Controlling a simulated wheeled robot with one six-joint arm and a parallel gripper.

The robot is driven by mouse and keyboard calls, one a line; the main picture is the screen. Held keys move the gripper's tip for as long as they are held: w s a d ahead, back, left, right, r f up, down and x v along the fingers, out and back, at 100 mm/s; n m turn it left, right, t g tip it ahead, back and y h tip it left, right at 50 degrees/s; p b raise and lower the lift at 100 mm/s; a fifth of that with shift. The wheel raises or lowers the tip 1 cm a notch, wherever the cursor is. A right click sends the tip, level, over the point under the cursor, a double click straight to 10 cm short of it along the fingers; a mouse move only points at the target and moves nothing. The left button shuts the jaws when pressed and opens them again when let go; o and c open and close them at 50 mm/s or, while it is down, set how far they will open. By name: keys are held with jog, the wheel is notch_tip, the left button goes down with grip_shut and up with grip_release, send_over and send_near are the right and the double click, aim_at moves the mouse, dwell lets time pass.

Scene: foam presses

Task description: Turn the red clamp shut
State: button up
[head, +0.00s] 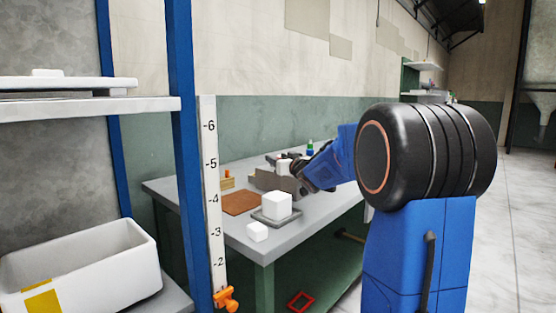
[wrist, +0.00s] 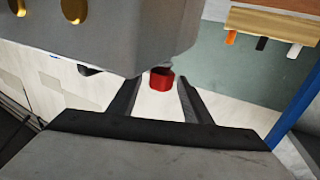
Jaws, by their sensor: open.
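The red clamp (wrist: 161,78) shows in the wrist view as a small red piece at the edge of a grey metal block (wrist: 110,35). My gripper (wrist: 160,86) is open, with one finger on each side of the red clamp in the picture. I cannot tell whether the fingers touch it. The clamp's far side and its attachment are partly hidden by the block. In the head view my gripper (head: 302,172) is at the grey block (head: 275,181) on the bench, and the clamp cannot be made out clearly there.
The bench (head: 230,233) also holds a brown mat (head: 240,202), a white cube (head: 277,205) on a grey plate and a smaller white block (head: 257,232). A wooden rack (wrist: 270,22) with coloured pieces is beside the block. A blue post (head: 186,150) stands at left.

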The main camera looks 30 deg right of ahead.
jog(key=c, duration=1.1)
jog(key=shift+o, duration=0.2)
jog(key=shift+r+y, duration=0.1)
jog(key=shift+y, duration=0.2)
jog(key=shift+d+n+y, duration=0.1)
jog(key=shift+n+y, duration=0.5)
jog(key=shift+n+g+y, duration=0.5)
jog(key=shift+n+y, duration=1)
jog(key=shift+y, duration=0.8)
jog(key=o, duration=1.1)
jog(key=shift+c, duration=0.2)
